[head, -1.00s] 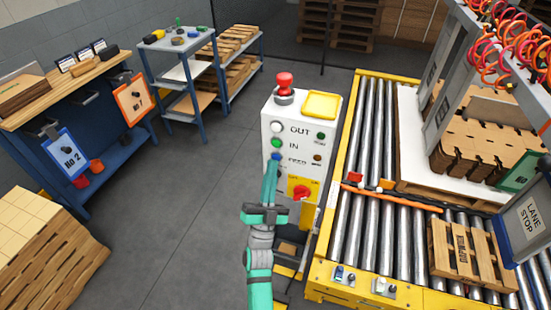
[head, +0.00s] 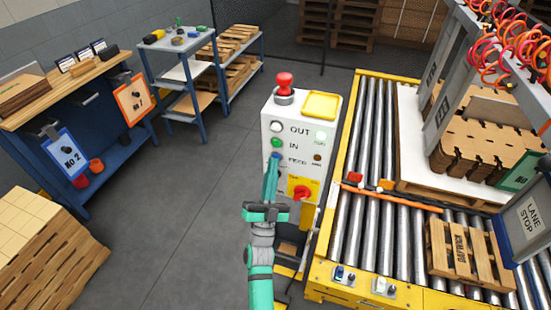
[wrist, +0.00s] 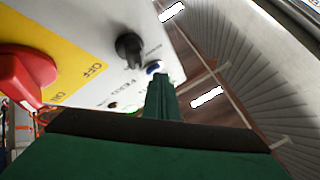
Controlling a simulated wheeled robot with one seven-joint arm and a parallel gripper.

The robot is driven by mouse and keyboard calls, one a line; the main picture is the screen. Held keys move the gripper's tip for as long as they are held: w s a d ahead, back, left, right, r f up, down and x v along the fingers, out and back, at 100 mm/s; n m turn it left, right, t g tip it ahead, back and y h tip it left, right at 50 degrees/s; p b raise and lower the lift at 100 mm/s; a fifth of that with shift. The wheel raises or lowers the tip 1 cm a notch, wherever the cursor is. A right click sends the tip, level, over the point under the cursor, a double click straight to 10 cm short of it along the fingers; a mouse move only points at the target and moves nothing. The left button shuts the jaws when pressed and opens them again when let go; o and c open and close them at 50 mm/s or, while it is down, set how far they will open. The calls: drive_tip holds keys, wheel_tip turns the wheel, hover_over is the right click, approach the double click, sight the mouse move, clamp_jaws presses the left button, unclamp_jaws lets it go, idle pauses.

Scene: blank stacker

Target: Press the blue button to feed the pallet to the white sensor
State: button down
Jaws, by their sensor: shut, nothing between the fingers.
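The control box (head: 268,112) stands beside the conveyor, with white, green and blue buttons in a column. The blue button (wrist: 153,67) is beside the FEED label; the head view shows its blue at my fingertips. My gripper (head: 275,158) is shut and empty, its tips pointing at the blue button. In the wrist view the tips overlap its lower edge; I cannot tell whether it is pressed in. A wooden pallet (head: 462,254) lies on the front rollers. A small white fitting (head: 380,184), possibly the white sensor, sits by the orange and black bar across the rollers.
A red mushroom button (head: 284,80) tops the box, and a red rotary switch (head: 302,194) is lower on its front. A larger pallet load (head: 480,140) stands behind the bar. Grey floor (head: 190,215) is clear at left.

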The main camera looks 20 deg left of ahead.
drive_tip(key=shift+s, duration=0.8)
drive_tip(key=shift+s+a, duration=0.1)
drive_tip(key=shift+s, duration=2.4)
drive_tip(key=s+d+f+n+g, duration=0.35)
drive_tip(key=s+d+f, duration=0.4)
drive_tip(key=s, duration=0.35)
drive_tip(key=s+d+f+n+g, duration=0.2)
drive_tip(key=s+d+f+g, duration=0.35)
drive_tip(key=s+f, duration=0.4)
drive_tip(key=s+d+n+g+h, duration=0.1)
drive_tip(key=s+d+g, duration=0.2)
drive_tip(key=s, duration=0.9)
drive_tip(key=shift+s+d+r+h, duration=0.35)
drive_tip(key=shift+s+d+h, duration=0.05)
idle(1.1)
